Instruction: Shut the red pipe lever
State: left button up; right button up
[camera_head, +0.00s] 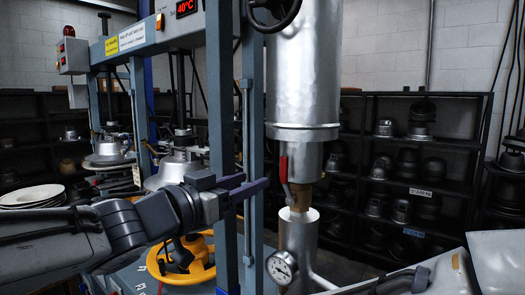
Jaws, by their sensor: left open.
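The red pipe lever (284,169) hangs roughly upright beside the vertical pipe, its metal lower part bending down to a brass valve fitting (302,197). The fitting sits between the wide silver cylinder (304,80) above and a lighter pipe (299,240) below. My left gripper (256,185) comes in from the left, with its purple fingers open and pointing right toward the lever. The fingertips appear close to the lever's left side, with a gap in the picture. Nothing is seen between the fingers. My right gripper is not in view.
Blue-grey posts (221,100) of the press frame stand by my left gripper. A pressure gauge (282,267) sits below the valve, and a yellow handwheel (183,258) is at lower left. Dark shelves (455,143) with metal hat moulds line the back. White plates (32,196) are stacked at left.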

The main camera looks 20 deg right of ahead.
aim_at(283, 168)
pick_arm(q)
jog(key=p+x, duration=0.1)
jog(key=x, duration=0.9)
jog(key=shift+w+d+p, duration=0.1)
jog(key=shift+d+p, duration=0.05)
jog(key=shift+p, duration=0.15)
grip_shut()
dwell(1.0)
